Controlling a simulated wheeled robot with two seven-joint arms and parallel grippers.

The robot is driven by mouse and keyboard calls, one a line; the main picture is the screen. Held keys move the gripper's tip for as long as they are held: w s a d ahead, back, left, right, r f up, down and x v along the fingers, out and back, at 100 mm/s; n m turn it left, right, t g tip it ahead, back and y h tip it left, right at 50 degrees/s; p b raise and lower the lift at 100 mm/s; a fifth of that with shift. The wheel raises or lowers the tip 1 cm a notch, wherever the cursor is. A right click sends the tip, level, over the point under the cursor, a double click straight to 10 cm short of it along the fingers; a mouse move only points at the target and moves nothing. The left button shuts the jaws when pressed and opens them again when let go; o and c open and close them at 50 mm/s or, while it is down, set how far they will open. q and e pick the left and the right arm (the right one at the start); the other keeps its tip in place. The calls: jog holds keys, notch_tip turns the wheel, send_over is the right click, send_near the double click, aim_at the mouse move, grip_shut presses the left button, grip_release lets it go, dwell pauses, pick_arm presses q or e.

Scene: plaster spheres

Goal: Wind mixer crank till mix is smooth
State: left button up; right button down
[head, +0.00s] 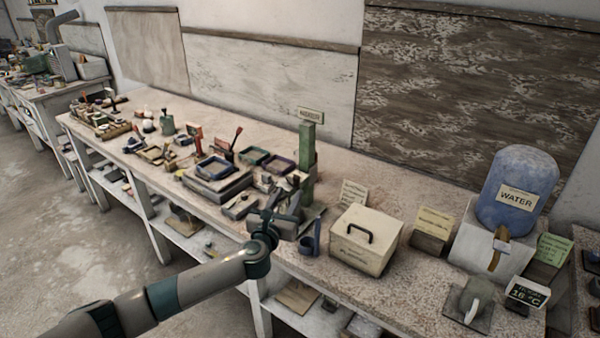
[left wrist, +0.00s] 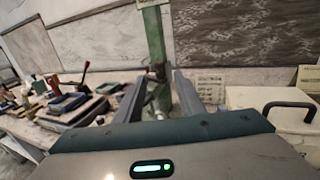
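The mixer appears to be the green upright post (head: 306,150) on the bench, with a small sign (head: 310,115) behind its top. In the left wrist view the post (left wrist: 153,35) stands straight ahead, with a small dark fitting (left wrist: 157,72) low on its front. I cannot make out clearly which part is the crank, and the mix is not visible. My left gripper (head: 284,204) is at the post's foot, in front of it. In the left wrist view its two fingers (left wrist: 159,88) are apart, with nothing seen gripped between them. My right gripper is out of view.
A cream box (head: 365,240) with a dark handle stands right of the gripper, and a small blue-grey cup (head: 309,243) sits between. Trays (head: 216,168) and tools crowd the bench to the left. A blue water jug (head: 518,185) stands far right.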

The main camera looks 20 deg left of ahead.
pick_arm(q)
jog(key=w, duration=1.2)
jog(key=shift+w+p, duration=0.25)
jog(key=shift+p, duration=0.1)
jog(key=shift+d, duration=0.1)
grip_shut()
